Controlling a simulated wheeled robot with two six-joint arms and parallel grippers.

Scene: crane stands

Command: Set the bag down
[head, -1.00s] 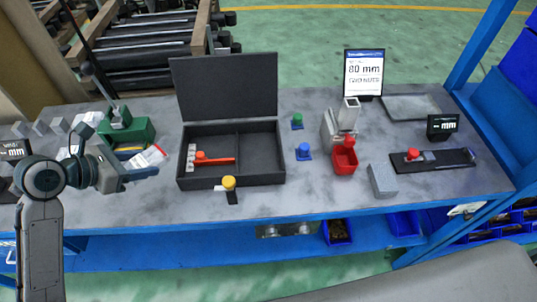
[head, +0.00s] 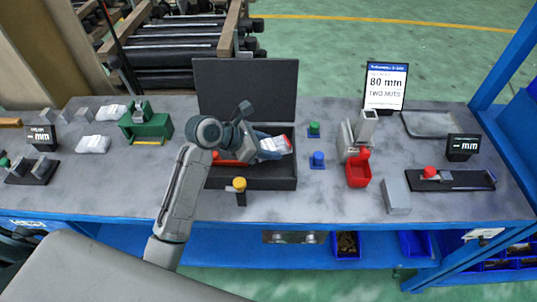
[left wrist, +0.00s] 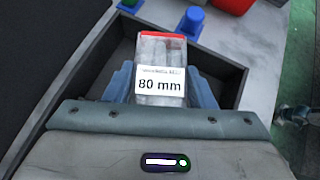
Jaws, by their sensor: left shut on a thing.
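My left gripper (head: 268,147) is shut on a clear bag (head: 277,148) with a red top edge, above the right part of the open black case (head: 262,184). In the left wrist view the bag (left wrist: 161,55) sits between the two blue-grey fingers, and its white label reads "80 mm". Whether the bag touches the case floor is not clear. Two more bags (head: 93,144) lie on the table at the left. My right gripper is not in view.
A sign (head: 385,86) reading "80 mm" stands at the back right. A red bin (head: 358,170), a grey block (head: 396,192) and blue (head: 318,160) and green (head: 314,129) knobs are right of the case. A yellow-knobbed piece (head: 239,185) is at its front. A green box (head: 146,127) stands left.

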